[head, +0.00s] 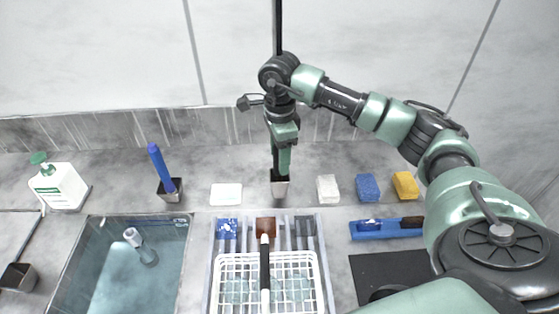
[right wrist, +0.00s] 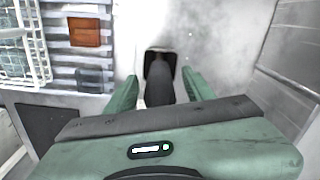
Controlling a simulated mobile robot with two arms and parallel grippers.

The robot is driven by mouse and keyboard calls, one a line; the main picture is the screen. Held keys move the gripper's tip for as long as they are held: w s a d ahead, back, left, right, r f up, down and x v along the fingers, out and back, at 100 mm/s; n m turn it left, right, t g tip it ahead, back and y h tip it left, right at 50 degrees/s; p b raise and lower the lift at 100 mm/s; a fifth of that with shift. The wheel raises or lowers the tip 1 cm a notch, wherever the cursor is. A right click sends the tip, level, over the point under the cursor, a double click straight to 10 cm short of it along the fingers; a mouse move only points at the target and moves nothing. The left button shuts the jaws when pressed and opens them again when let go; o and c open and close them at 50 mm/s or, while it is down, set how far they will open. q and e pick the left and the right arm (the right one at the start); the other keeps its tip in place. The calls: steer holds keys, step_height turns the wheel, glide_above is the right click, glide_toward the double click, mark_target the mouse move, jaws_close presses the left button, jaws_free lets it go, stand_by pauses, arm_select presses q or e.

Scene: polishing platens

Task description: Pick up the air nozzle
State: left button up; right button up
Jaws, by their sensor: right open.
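The air nozzle (right wrist: 158,85) appears as a dark, rounded shaft standing in a small square holder (head: 279,188). In the right wrist view the holder (right wrist: 160,58) shows as a dark opening around its end. My right gripper (head: 282,165) points down just above the holder in the head view, hiding most of the nozzle. In the right wrist view the open fingers of this gripper (right wrist: 160,88) are on either side of the shaft, with gaps visible. My left gripper is not in view.
A blue-handled tool (head: 160,168) stands in another holder at left. A white pad (head: 226,194) and white, blue and yellow sponges (head: 405,185) flank the nozzle holder. A white wire basket (head: 222,262) and a sink (head: 84,250) lie in front. The wall is close behind.

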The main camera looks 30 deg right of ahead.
jaws_close()
steer(key=shift+r, duration=0.1)
